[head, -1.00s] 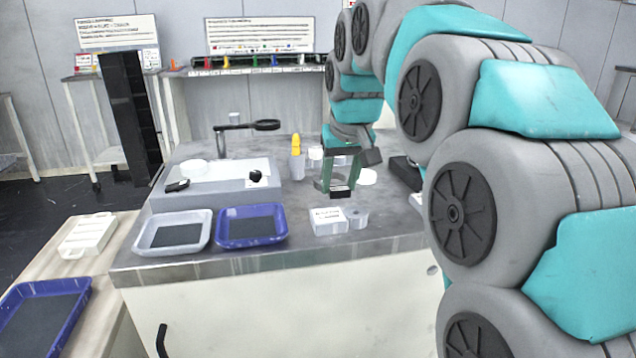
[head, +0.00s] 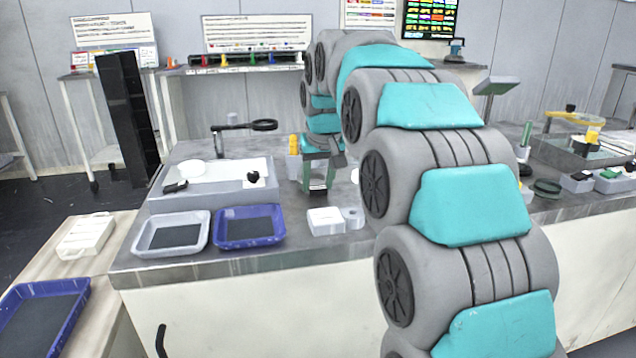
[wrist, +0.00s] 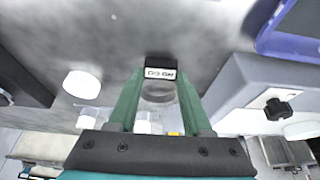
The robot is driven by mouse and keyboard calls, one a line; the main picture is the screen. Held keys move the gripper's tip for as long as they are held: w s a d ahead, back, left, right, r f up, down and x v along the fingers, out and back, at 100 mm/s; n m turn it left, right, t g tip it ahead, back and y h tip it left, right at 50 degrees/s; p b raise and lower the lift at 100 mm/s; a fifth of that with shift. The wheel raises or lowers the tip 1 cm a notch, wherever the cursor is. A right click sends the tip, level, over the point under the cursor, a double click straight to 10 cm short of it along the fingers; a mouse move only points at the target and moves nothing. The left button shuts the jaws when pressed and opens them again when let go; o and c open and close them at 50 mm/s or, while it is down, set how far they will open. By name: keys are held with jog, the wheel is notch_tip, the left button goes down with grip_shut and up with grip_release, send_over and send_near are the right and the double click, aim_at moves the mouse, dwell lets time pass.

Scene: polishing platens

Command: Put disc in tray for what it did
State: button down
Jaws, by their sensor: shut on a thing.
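My gripper (head: 318,187) hangs over the bench, behind the white box, with its green fingers pointing down. In the wrist view my gripper (wrist: 160,80) is shut on a small dark block with a white printed label (wrist: 160,73). A round, clear-looking disc (wrist: 158,93) shows between the fingers behind the label; I cannot tell whether it is joined to the block. A grey tray (head: 165,250) and a blue tray (head: 250,244) stand side by side at the bench's front left, both apart from my gripper. Each has a dark lining and looks empty.
A white box (head: 325,221) and a small grey block (head: 354,217) stand in front of my gripper. Another blue tray (head: 72,318) lies on the left side table.

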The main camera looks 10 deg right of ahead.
jog(key=shift+f, duration=0.3)
jog(key=shift+f, duration=0.15)
jog(key=shift+c, duration=1.7)
grip_release()
jog(key=v, duration=1.2)
jog(key=shift+s, duration=0.1)
